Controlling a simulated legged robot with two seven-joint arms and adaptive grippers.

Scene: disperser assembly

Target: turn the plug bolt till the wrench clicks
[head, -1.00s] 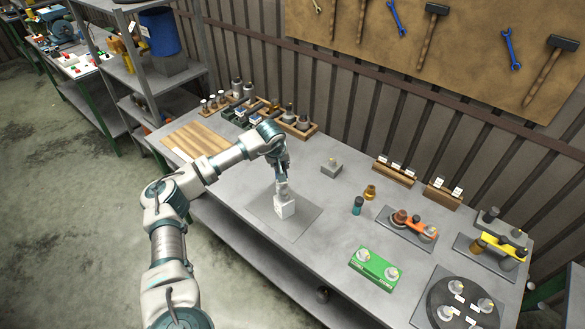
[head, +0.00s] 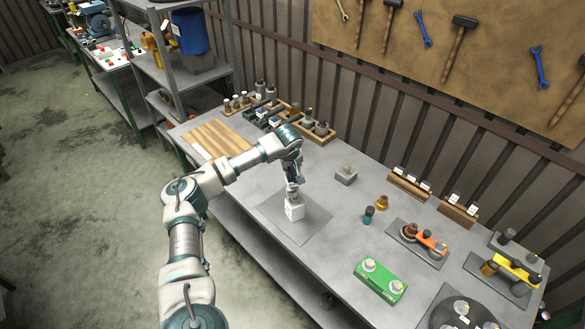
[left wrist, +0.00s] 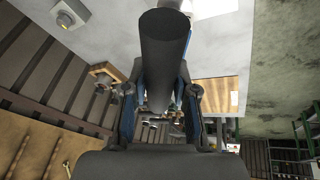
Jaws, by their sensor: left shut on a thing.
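My left gripper (head: 291,179) points down over a white block (head: 295,212) on a flat grey mat (head: 316,224). In the left wrist view, its fingers (left wrist: 165,100) are shut on a dark round-bodied tool (left wrist: 166,50), which looks like the wrench. In the head view, a small grey piece (head: 292,195) shows between the gripper and the top of the white block. I cannot tell whether the tool sits on the plug bolt; the bolt itself is hidden. My right gripper is not in view.
A grey block with a knob (head: 346,176) stands behind and to the right. A teal-capped bottle (head: 368,215), a brass part (head: 382,202) and a green fixture (head: 380,281) are further right. A wooden board (head: 218,139) lies at the left. The bench front of the mat is clear.

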